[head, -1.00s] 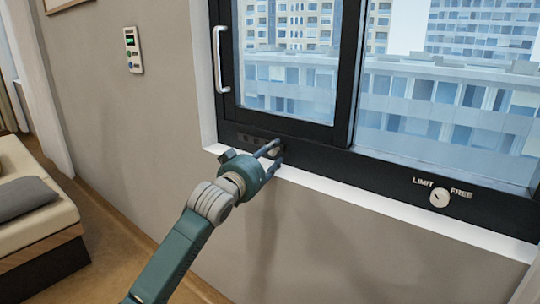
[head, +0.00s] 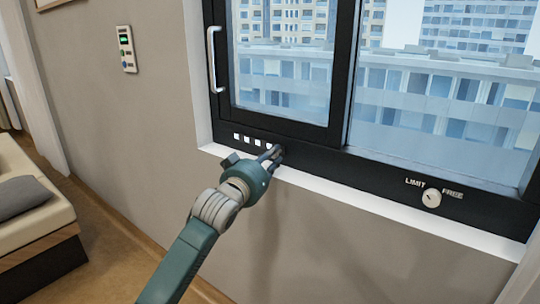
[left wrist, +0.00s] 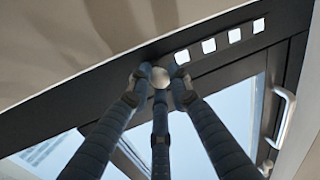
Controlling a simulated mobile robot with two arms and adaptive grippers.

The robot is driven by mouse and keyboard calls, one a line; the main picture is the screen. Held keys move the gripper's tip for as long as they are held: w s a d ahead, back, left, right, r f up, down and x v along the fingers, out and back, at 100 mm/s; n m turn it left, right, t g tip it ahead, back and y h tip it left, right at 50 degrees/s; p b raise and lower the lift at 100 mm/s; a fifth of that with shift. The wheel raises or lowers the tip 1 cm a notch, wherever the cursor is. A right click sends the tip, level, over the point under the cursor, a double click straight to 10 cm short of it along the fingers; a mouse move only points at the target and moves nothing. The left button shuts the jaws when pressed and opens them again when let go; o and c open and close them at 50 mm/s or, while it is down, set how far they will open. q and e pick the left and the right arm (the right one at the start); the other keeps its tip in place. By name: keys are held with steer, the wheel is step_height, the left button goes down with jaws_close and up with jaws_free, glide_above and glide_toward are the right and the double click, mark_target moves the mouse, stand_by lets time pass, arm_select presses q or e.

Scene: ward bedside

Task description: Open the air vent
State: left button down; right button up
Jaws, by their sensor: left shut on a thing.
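The air vent is a row of small square slots (head: 253,142) in the black lower window frame, and they show bright white. The slots also show in the left wrist view (left wrist: 221,41) as light squares. A round pale knob (left wrist: 160,78) sits beside the row; in the head view my gripper hides it. My left gripper (head: 275,153) reaches up to the frame just right of the slots. In the left wrist view its fingers (left wrist: 160,82) are closed around the knob. My right gripper is not in view.
A dial (head: 431,198) marked LIMIT and FREE sits farther right on the frame. A white handle (head: 214,60) is on the window sash. A white sill (head: 330,193) runs below. A wall panel (head: 126,49) and a bed (head: 30,215) are at left.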

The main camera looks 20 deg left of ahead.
arm_select(q)
steer(key=c, duration=1.7)
jaws_free()
steer(key=shift+s+d+f, duration=0.1)
steer(key=shift+d, duration=0.1)
steer(key=shift+o, duration=0.6)
steer(key=s+a, duration=0.1)
steer(key=s, duration=1.1)
steer(key=shift+a, duration=0.35)
steer(key=shift+w, duration=0.1)
